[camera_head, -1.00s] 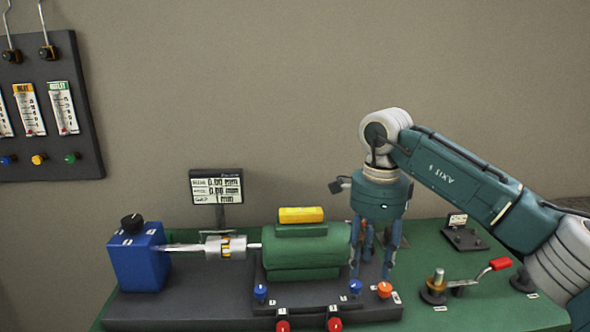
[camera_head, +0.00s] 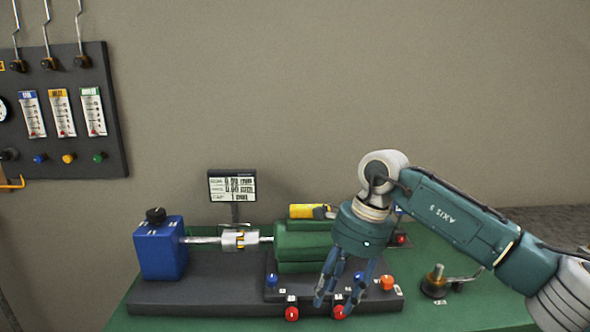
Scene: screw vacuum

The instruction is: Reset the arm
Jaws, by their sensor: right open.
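My right arm comes in from the right, and its right gripper (camera_head: 336,302) hangs with its fingers pointing down and spread apart. It is in front of the right end of a green motor-like block (camera_head: 297,242), above the black base near the blue and red knobs. No object shows between its fingers. The gripper's body hides part of the block's right end and part of a yellow piece (camera_head: 305,211) on top. My left gripper is not in view.
A blue box (camera_head: 160,250) with a black knob joins the block by a shaft and coupling (camera_head: 240,240). A small display (camera_head: 232,187) stands behind. An orange knob (camera_head: 387,283) and a crank fixture (camera_head: 436,284) are right of the gripper. A gauge panel (camera_head: 62,165) hangs left.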

